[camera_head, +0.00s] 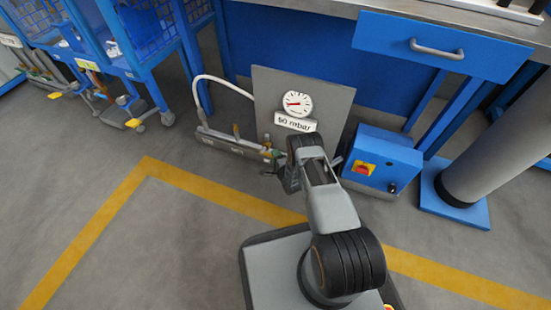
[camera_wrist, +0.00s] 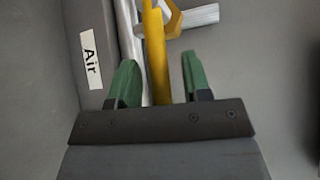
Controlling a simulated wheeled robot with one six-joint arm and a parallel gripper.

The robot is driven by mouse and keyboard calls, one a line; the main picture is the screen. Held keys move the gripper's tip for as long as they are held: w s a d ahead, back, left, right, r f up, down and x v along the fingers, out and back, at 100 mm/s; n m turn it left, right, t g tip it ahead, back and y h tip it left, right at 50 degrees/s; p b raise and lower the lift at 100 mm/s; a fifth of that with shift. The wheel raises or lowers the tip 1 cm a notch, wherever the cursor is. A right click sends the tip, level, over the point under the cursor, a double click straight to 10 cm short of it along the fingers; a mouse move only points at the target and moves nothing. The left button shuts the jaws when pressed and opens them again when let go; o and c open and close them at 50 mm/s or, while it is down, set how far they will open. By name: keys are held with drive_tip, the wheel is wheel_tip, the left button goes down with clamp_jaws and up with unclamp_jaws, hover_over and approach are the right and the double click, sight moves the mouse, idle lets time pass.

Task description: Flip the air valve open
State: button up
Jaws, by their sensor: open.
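The air valve has a yellow lever (camera_wrist: 155,50), seen in the wrist view beside a white "Air" label (camera_wrist: 90,55) on a grey block. The lever runs lengthwise between the two green fingertips of my gripper (camera_wrist: 160,82). The jaws are open, with a gap on both sides of the lever, more on the right. The lever's near end is hidden behind the gripper's dark front plate. In the head view my gripper (camera_head: 271,154) is at the right end of the grey manifold (camera_head: 225,140), low in front of the panel. My arm hides part of that area.
A grey panel (camera_head: 335,105) carries a round gauge (camera_head: 297,103) and a "50 mbar" label (camera_head: 295,122). A blue box (camera_head: 382,150) with a red-and-yellow switch stands to the right. A white hose (camera_head: 205,80) rises from the manifold. Open floor (camera_head: 190,225) lies to the left.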

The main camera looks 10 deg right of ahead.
drive_tip(key=shift+c, duration=0.2)
clamp_jaws()
drive_tip(key=shift+r, duration=0.1)
